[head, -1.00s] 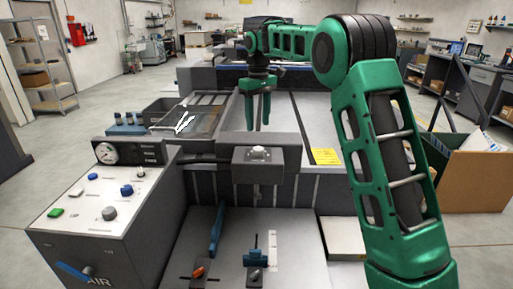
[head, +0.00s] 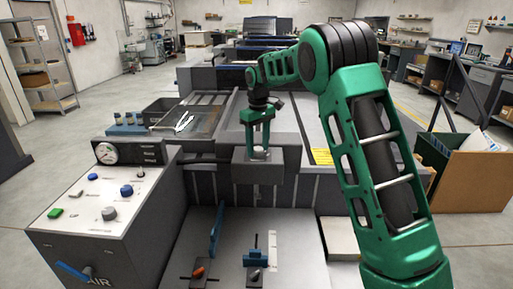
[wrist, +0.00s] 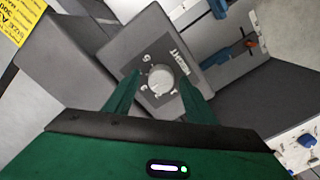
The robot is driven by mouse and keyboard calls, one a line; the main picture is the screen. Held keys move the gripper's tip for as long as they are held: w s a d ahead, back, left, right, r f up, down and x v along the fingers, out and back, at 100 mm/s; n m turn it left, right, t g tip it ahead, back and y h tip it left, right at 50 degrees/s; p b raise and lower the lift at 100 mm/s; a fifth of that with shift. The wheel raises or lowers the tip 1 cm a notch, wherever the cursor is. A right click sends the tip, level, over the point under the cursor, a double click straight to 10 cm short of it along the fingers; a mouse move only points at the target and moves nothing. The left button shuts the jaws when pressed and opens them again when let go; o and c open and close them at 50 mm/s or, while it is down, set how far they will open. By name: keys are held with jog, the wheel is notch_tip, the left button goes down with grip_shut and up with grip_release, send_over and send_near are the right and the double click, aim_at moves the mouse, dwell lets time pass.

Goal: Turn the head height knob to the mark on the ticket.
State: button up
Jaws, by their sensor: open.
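The head height knob (head: 259,153) is a pale round knob on top of the dark grey head block. In the wrist view the knob (wrist: 162,79) sits on a dark square plate with white scale marks and the word HEIGHT. My green gripper (head: 259,142) is open and points down over it. In the wrist view, one finger of my gripper (wrist: 159,86) is on each side of the knob; I cannot tell if they touch it. The yellow ticket (head: 321,157) lies right of the block. In the wrist view the ticket (wrist: 18,22) is cut off and its mark is unreadable.
The control box (head: 122,208) with a gauge, several knobs and a blue AIR lever stands at the left. Below the head, the grey bed (head: 222,250) bears a blue upright lever and small clamps. A tray (head: 190,128) with a light tool lies behind the box.

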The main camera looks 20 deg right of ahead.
jog(key=shift+c, duration=0.5)
jog(key=c, duration=0.9)
jog(key=shift+c, duration=0.2)
jog(key=shift+n, duration=0.4)
jog(key=n, duration=0.3)
jog(key=shift+d+n, duration=0.1)
jog(key=shift+n, duration=0.2)
jog(key=n, duration=0.4)
jog(key=shift+w+r+n, duration=0.1)
jog(key=shift+r+n, duration=0.05)
jog(key=shift+n, duration=0.15)
jog(key=n, duration=0.5)
jog(key=shift+w, duration=0.1)
jog(key=shift+n, duration=1.8)
jog(key=shift+n, duration=0.3)
